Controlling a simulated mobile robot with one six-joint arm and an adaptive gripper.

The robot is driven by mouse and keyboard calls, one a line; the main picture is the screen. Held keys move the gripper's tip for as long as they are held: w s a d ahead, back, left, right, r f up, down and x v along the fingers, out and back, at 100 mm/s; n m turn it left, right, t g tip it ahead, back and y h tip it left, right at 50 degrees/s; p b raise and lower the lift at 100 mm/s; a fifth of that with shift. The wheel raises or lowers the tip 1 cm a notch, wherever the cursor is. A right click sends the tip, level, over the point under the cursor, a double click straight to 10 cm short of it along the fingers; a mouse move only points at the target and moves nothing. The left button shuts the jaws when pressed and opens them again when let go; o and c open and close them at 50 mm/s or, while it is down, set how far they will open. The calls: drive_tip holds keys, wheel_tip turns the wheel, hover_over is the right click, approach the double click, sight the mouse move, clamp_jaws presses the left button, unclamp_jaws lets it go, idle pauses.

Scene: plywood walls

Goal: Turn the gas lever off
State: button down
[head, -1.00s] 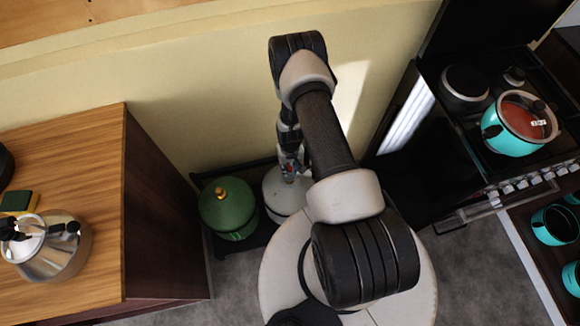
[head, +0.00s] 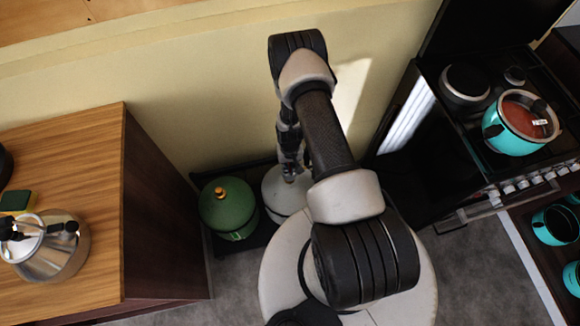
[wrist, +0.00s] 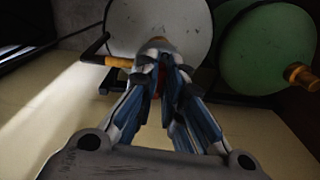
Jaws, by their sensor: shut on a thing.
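A brass-coloured fitting (wrist: 119,62) sticks out left of the fingers. In the head view the gripper (head: 290,178) reaches down over the cylinder top; the lever's angle cannot be made out.
A green cylinder (head: 228,211) with a brass valve stands close beside the white one; both are on a dark tray (head: 263,234). A wooden cabinet (head: 95,190) bounds the left. A black stove (head: 415,165) with a turquoise pot (head: 508,134) stands right.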

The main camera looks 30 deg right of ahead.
drive_tip(key=m+b, duration=0.1)
drive_tip(key=m, duration=0.3)
drive_tip(key=shift+w+a+b, duration=0.15)
drive_tip(key=shift+b, duration=0.15)
drive_tip(key=m, duration=0.2)
drive_tip(key=m+b, duration=0.1)
drive_tip(key=m, duration=0.1)
drive_tip(key=shift+w+a+m, duration=0.15)
drive_tip(key=shift+w+m, duration=0.05)
drive_tip(key=shift+m, duration=0.2)
drive_tip(key=m+b, duration=0.1)
drive_tip(key=m, duration=0.3)
drive_tip(key=shift+w+b, duration=0.15)
drive_tip(key=shift+b, duration=0.25)
drive_tip(key=shift+w+m+b, duration=0.2)
drive_tip(key=shift+m+b, duration=0.2)
drive_tip(key=shift+m, duration=1.6)
drive_tip(key=c, duration=1.7)
unclamp_jaws()
